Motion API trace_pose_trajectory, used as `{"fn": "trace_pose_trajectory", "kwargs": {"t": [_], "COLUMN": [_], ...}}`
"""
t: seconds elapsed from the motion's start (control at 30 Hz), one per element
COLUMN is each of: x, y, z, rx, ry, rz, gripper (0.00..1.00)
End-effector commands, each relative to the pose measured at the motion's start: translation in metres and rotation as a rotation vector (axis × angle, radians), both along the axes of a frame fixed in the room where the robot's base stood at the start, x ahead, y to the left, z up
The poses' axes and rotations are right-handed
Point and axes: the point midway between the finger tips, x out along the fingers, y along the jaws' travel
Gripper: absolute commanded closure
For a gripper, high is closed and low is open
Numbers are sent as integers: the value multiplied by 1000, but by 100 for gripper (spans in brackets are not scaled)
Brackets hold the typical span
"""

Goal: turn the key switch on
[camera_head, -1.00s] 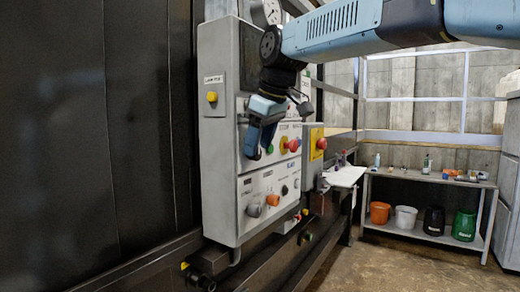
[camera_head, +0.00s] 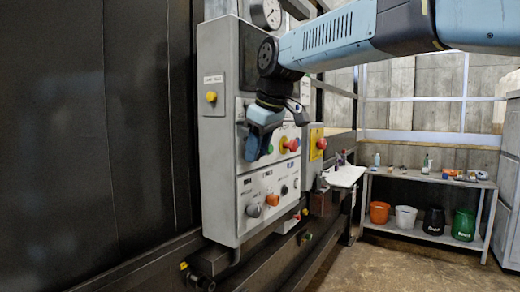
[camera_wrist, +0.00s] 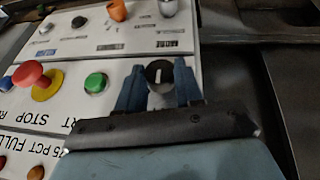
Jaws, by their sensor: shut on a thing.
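The key switch (camera_wrist: 159,72) is a round black knob with a pale line across its face. In the wrist view it sits between the two blue fingers of my gripper (camera_wrist: 160,84), which are shut on it from both sides. The pale line runs roughly up and down in that view, between the fingers. In the head view my gripper (camera_head: 254,152) is at the left part of the middle panel on the grey control box (camera_head: 219,170), and it hides the switch there.
Beside the switch are a green button (camera_wrist: 95,83) and a red mushroom button on a yellow ring (camera_wrist: 46,84). The lower panel holds an orange knob (camera_head: 272,199) and a grey knob (camera_head: 254,210). A yellow button (camera_head: 211,97) sits at upper left. A shelf with buckets stands at right.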

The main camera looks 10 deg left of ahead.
Motion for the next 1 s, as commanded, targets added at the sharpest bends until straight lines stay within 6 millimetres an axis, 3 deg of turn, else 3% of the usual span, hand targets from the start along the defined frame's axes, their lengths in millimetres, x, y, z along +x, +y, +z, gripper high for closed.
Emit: {"fn": "trace_pose_trajectory", "kwargs": {"t": [0.13, 0.17, 0.47, 1.0], "x": [-2, -2, -3, 6], "y": [1, -7, 3, 1], "z": [-1, 0, 0, -1], "rx": [-2, -2, 19, 185], "ry": [3, 3, 50, 447], "rz": [4, 3, 8, 8], "gripper": [95, 95, 95, 95]}}
